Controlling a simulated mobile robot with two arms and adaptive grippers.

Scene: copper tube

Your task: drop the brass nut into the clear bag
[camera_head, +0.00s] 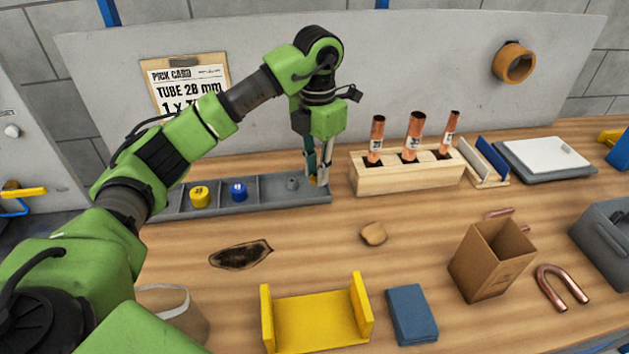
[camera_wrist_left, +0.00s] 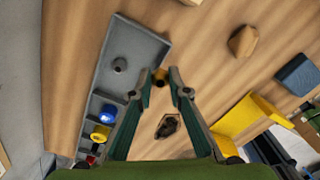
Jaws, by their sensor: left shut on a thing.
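My left gripper (camera_head: 318,178) points down over the right end of the grey tray (camera_head: 262,201). It is shut on the brass nut (camera_wrist_left: 160,76), a small golden piece between the fingertips in the left wrist view. In the head view only a small yellowish bit shows at the fingertips. What looks like the clear bag, a pale see-through pouch with a whitish rim (camera_head: 185,304), stands at the lower left of the head view, partly hidden by my left arm. My right gripper does not show.
The tray holds a yellow cap (camera_head: 199,196), a blue cap (camera_head: 238,192) and a small grey piece (camera_head: 292,184). A wooden block with copper tubes (camera_head: 400,178) stands right of the gripper. A yellow cradle (camera_head: 315,318), blue block (camera_head: 411,314) and cardboard box (camera_head: 490,262) stand nearer the front.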

